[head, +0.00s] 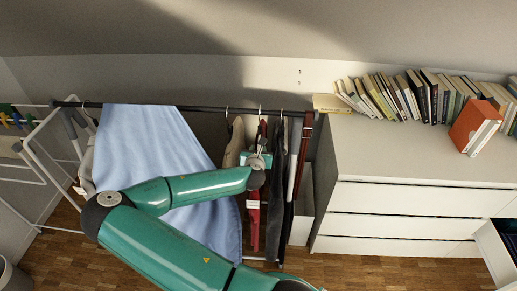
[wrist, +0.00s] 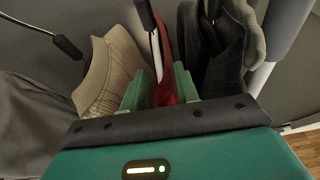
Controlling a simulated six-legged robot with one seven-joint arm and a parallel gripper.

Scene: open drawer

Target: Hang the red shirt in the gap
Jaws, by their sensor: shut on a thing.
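The red shirt (head: 254,225) hangs down narrow and edge-on below the dark rail (head: 190,108) in the head view. My gripper (head: 257,158) is at its top, just under the rail. In the wrist view my green fingers (wrist: 161,92) stand on either side of the red shirt (wrist: 170,70), next to a white strip. A beige garment (wrist: 110,75) is on the left and dark garments (wrist: 222,50) are close on the right. Whether the shirt's hook rests on the rail is unclear.
A light blue cloth (head: 170,145) drapes from the rail on the left, behind my arm. A white drying rack (head: 45,160) stands at far left. A white dresser (head: 400,190) with books on top is at right, with an open drawer (head: 497,250) at the right edge.

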